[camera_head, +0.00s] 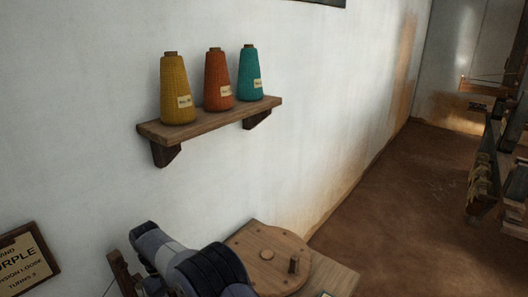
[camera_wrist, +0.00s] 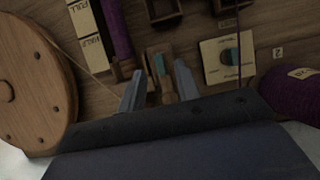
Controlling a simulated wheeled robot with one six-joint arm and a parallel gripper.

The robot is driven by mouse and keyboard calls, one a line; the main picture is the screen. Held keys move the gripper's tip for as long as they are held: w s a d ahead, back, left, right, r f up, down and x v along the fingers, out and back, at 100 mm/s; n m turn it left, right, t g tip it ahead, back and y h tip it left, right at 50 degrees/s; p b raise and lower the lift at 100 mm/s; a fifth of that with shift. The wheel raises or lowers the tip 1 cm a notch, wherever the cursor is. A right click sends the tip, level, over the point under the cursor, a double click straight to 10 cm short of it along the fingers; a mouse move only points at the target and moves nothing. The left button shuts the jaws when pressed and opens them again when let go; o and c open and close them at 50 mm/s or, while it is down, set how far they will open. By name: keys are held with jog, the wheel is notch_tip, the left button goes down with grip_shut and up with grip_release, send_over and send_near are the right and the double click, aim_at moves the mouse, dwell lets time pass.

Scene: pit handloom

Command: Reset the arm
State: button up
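My gripper (camera_wrist: 159,70) shows at the bottom middle of the wrist view, its two grey fingers spread apart. A small wooden piece with a teal part (camera_wrist: 163,84) shows between the fingers, with gaps on both sides. I cannot tell how far below the fingers it lies. In the head view my arm (camera_head: 190,262) reaches in at the bottom, beside the wooden wheel, and the gripper is out of sight there.
The wooden wheel (camera_head: 266,258) with a peg stands beside my arm and shows at left in the wrist view. A purple bobbin (camera_wrist: 117,30), a purple cone (camera_wrist: 290,92) and a dial card (camera_wrist: 226,58) are near the gripper. A wall shelf (camera_head: 210,118) holds three yarn cones.

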jog(key=shift+x, duration=1.3)
